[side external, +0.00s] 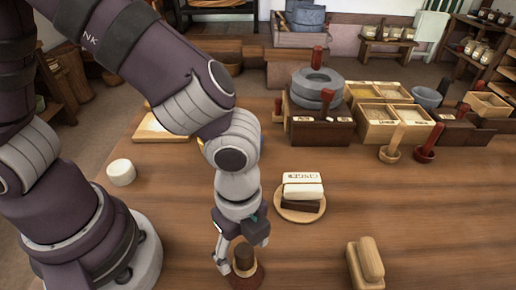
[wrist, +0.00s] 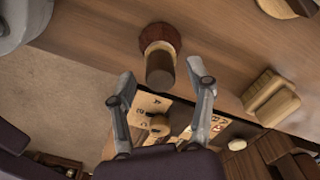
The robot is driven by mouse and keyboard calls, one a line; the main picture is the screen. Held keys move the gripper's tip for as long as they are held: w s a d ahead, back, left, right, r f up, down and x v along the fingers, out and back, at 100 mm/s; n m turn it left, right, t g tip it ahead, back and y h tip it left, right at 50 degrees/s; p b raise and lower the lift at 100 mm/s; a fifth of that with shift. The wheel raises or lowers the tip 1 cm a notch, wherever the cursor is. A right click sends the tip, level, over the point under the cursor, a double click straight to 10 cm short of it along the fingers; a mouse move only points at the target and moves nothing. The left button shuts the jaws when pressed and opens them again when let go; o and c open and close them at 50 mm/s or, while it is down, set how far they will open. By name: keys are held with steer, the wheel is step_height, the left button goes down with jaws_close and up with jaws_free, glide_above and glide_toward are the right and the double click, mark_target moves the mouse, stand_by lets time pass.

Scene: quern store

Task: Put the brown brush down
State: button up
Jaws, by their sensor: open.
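The brown brush (side external: 244,276) stands upright on the wooden table at the bottom of the side view, with its reddish-brown round base down and its dark handle up. In the wrist view the brush (wrist: 160,42) is at the upper middle, its handle pointing toward the camera. My gripper (side external: 240,252) is open above and around the handle; it also shows in the wrist view (wrist: 160,72), with one finger on each side of the handle end. The fingers appear apart from the handle. Part of the far finger is hidden in the side view.
A pale wooden block piece (side external: 366,264) lies to the right. A round board (side external: 300,215) holds a white-and-brown block behind. Trays (side external: 318,132) and grinding stones fill the back. The table edge is close to the brush.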

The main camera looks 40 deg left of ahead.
step_height(320, 180, up, 10)
steer(key=shift+w+f, duration=0.1)
steer(key=shift+w, duration=0.05)
steer(key=w+a+r+n+t+h, duration=0.1)
steer(key=w+a+r+n+t, duration=0.1)
steer(key=a+n, duration=0.7)
step_height(320, 180, up, 2)
steer(key=shift+w+a+n+t, duration=0.15)
steer(key=shift+a+n+t, duration=0.2)
steer(key=shift+n+t, duration=0.45)
steer(key=shift+o, duration=0.4)
steer(key=s+a+n+t+y, duration=0.1)
steer(key=a+n+t, duration=0.1)
steer(key=a+n, duration=0.4)
steer(key=n, duration=0.2)
steer(key=shift+s+a+r+n, duration=0.15)
steer(key=shift+s+r+n, duration=0.05)
steer(key=shift+r+n, duration=0.2)
